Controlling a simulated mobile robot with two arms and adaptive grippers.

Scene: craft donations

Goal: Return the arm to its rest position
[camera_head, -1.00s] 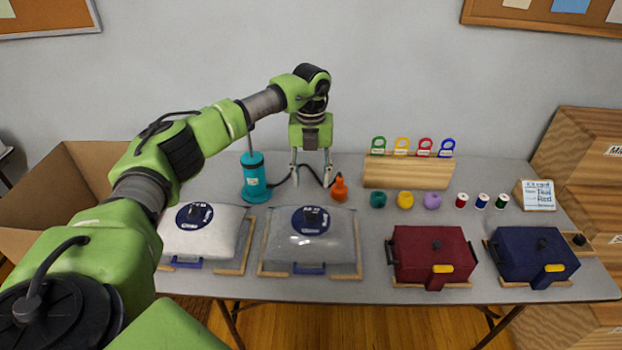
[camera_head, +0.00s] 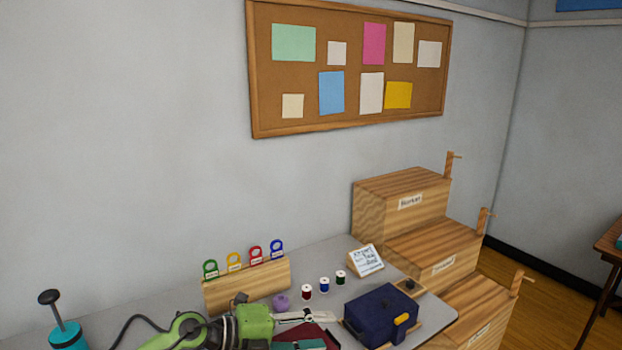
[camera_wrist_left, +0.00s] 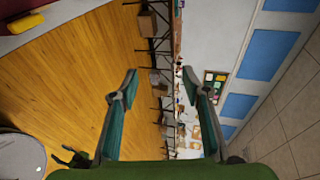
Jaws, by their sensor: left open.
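My left arm comes in along the bottom of the head view, and my left gripper (camera_head: 318,328) lies sideways over the table, low in the picture. Its fingers point right, above the dark red case (camera_head: 312,338), which it partly hides. In the left wrist view the two fingers of my left gripper (camera_wrist_left: 160,85) are spread wide with nothing between them. My right gripper shows in neither view.
The table (camera_head: 325,257) holds a wooden rack (camera_head: 248,286) with coloured tags, a purple ball (camera_head: 280,302), several thread spools (camera_head: 325,284), a card stand (camera_head: 366,261), a navy case (camera_head: 375,318) and a teal pump (camera_head: 67,337). Stepped wooden boxes (camera_head: 402,205) stand at the right. A corkboard (camera_head: 345,67) hangs above.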

